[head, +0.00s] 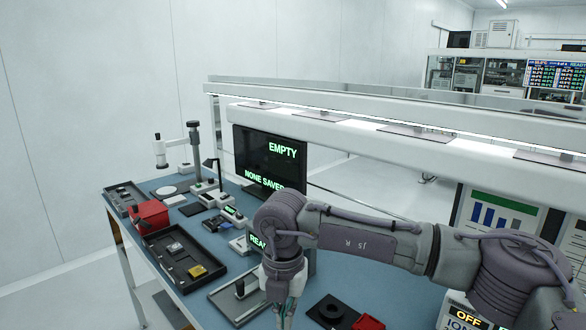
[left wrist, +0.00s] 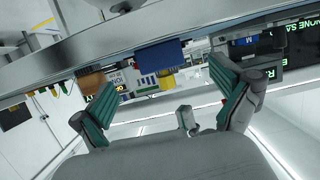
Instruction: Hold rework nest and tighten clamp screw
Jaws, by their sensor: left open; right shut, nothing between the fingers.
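My right gripper (head: 284,308) points down over the near part of the bench in the head view, shut and empty, its tips near the lower picture edge. Left of it lies a flat grey tray (head: 222,301) with an upright black handle-like piece (head: 240,288). I cannot tell for certain which item is the rework nest, and no clamp screw can be made out. My right forearm hides part of the bench. My left gripper (left wrist: 162,76) is open with nothing between its teal fingers in the left wrist view; it is outside the head view.
A black tray with small parts (head: 205,258), a red box (head: 150,214) and a microscope (head: 194,150) stand on the left of the blue bench. A monitor (head: 262,158) stands behind. A black round part (head: 329,311) and a red item (head: 368,322) lie right of the right gripper.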

